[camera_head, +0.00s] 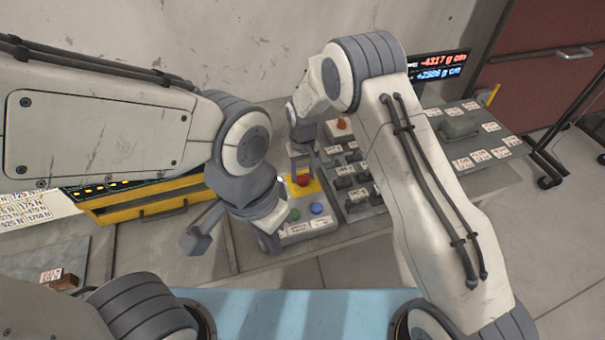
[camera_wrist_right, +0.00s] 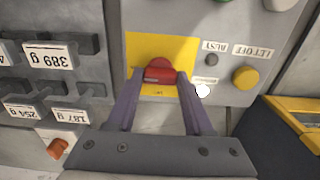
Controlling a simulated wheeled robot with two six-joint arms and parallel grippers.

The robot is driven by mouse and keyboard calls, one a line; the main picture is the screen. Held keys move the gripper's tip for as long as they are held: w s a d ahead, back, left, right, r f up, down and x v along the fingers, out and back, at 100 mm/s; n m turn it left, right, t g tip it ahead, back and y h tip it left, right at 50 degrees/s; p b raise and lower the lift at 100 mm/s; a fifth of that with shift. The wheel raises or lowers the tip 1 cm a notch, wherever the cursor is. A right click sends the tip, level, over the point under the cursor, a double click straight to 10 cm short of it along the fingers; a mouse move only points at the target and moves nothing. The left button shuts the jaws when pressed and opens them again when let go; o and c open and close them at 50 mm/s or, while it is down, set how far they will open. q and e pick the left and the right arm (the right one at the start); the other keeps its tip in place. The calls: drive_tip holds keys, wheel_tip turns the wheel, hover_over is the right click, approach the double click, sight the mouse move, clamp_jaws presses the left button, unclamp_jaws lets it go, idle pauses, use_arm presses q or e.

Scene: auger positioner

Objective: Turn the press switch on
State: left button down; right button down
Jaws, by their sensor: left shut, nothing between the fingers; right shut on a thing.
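A red knob (camera_wrist_right: 160,68) on a yellow plate (camera_wrist_right: 180,46) looks to be the press switch; it also shows in the head view (camera_head: 303,180). My right gripper (camera_wrist_right: 160,82) is shut on the red knob, with one finger on each side of it. In the head view the right gripper (camera_head: 302,168) reaches down to the plate. My left gripper (camera_head: 269,243) is shut and empty at the near left edge of the control panel (camera_head: 318,229). Its fingertips are hard to make out there.
The panel has a green button (camera_head: 293,214) and a blue button (camera_head: 317,208). A rack of labelled grey weights (camera_head: 350,182) stands right of it. A yellow and black case (camera_head: 140,205) lies left. A display (camera_head: 440,66) stands at the back.

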sight(302, 176)
drive_tip(key=shift+s, duration=0.1)
idle(0.3)
drive_tip(key=shift+c, duration=1.4)
unclamp_jaws()
drive_tip(key=shift+r, duration=0.3)
wheel_tip(302, 176, up, 10)
drive_tip(key=b, duration=0.2)
